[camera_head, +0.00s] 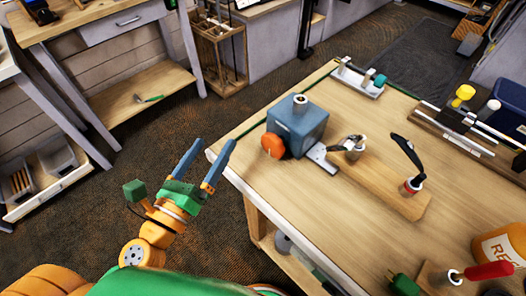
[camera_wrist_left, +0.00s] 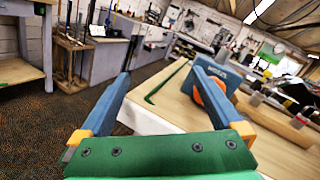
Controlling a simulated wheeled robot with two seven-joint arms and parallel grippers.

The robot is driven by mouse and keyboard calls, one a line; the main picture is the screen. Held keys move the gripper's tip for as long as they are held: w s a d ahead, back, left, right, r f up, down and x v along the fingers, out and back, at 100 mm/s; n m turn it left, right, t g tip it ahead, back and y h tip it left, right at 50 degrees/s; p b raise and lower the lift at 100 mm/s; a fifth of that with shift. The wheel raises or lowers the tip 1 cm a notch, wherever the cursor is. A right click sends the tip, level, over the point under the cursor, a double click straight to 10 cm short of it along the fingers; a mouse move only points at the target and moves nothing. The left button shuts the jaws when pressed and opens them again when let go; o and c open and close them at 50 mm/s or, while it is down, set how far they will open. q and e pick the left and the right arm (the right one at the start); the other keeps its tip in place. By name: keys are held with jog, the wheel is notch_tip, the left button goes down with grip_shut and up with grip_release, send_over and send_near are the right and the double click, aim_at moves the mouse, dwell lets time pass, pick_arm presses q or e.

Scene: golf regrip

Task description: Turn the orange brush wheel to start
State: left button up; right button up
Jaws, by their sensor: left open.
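The orange brush wheel (camera_head: 273,146) is on the left side of a blue box-shaped machine (camera_head: 299,125), which stands near the left edge of the wooden bench (camera_head: 330,225). My left gripper (camera_head: 215,143) is open and empty. It is left of the wheel and apart from it, just off the bench's left edge. In the left wrist view, the open fingers (camera_wrist_left: 160,74) have nothing between them. The blue machine (camera_wrist_left: 218,75) is there on the right, and the right-hand finger partly covers the orange wheel. My right gripper's fingers do not show.
A wooden board with clamps (camera_head: 375,190) lies right of the machine. An orange-labelled tub (camera_head: 497,248) and a red-handled tool (camera_head: 488,271) are at the lower right. A shelf table (camera_head: 100,30) and club rack (camera_head: 218,50) stand behind. The floor left of the bench is clear.

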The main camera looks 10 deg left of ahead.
aim_at(270, 148)
pick_arm(q)
jog(key=s+d+m+g+h, duration=0.1)
jog(key=d+m+h, duration=0.1)
jog(key=m, duration=0.1)
jog(key=s+d+m+g+h, duration=0.1)
jog(key=d+m+h, duration=0.1)
jog(key=m, duration=0.2)
jog(key=s+d+f+m+g+h, duration=0.1)
jog(key=d+m, duration=0.1)
jog(key=m, duration=0.2)
jog(key=shift+s+d+h+p, duration=0.15)
jog(key=shift+d+h+p, duration=0.1)
jog(key=shift+h+p, duration=0.15)
jog(key=p+x, duration=0.2)
jog(key=shift+w+d+r+p, duration=0.15)
jog(key=shift+w+r+p, duration=0.1)
jog(key=shift+p, duration=0.05)
jog(key=x, duration=0.2)
jog(key=f+p+x, duration=0.1)
jog(key=x, duration=0.1)
jog(key=shift+p, duration=0.3)
jog(key=shift+w+d, duration=0.1)
jog(key=shift+d, duration=0.05)
jog(key=c, duration=1.3)
jog(key=shift+c, duration=0.2)
